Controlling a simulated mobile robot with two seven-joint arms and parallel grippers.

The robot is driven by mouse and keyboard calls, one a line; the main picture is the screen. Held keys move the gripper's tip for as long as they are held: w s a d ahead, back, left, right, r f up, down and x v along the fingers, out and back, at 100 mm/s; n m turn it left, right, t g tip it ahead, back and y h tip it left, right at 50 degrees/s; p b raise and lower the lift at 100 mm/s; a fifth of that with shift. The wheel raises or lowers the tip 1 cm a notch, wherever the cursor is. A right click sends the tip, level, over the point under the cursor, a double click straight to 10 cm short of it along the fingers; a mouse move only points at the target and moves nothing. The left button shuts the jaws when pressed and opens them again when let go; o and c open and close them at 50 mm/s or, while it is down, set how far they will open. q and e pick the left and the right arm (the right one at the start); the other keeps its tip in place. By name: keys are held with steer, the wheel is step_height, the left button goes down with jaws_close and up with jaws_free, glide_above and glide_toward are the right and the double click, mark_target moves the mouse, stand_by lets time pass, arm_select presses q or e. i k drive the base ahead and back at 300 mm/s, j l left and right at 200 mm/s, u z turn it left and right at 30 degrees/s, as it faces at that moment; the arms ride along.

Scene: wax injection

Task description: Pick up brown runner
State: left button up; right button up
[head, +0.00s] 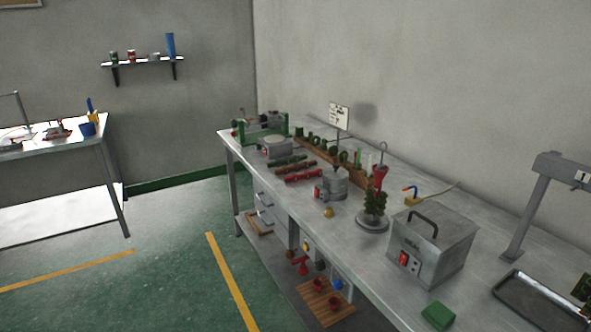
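Several wax bars lie on the long metal workbench (455,215), at its far half. A dark red-brown bar (303,175) lies nearest to me, and dark green bars (290,161) lie just behind it. They are small here, and I cannot tell for certain which one is the brown runner. Neither of my grippers is in view.
A grey box machine (432,248) with a black handle, a wax tree (374,208) on a round base and a small pot (333,184) stand on the bench. A brown rack (343,163) holds green pieces. A black tray (540,301) lies at right. Green floor (170,250) is open at left.

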mark_target(305, 165)
steer(key=i+z, duration=0.1)
steer(key=z, duration=0.25)
steer(key=j+z, duration=0.15)
steer(key=z, duration=0.2)
steer(key=i+j+z, duration=0.15)
steer(key=z, duration=0.25)
steer(key=i+j+z, duration=0.1)
steer(key=j+z, duration=0.15)
steer(key=j, duration=0.15)
steer(key=i+j+z, duration=0.1)
steer(key=j+z, duration=0.15)
steer(key=j, duration=0.2)
steer(key=j+z, duration=0.1)
steer(key=j, duration=0.35)
steer(key=i+j+z, duration=0.1)
steer(key=j, duration=0.35)
steer(key=i+j, duration=0.1)
steer(key=j, duration=1.45)
steer(key=i+z, duration=0.05)
steer(key=i, duration=0.05)
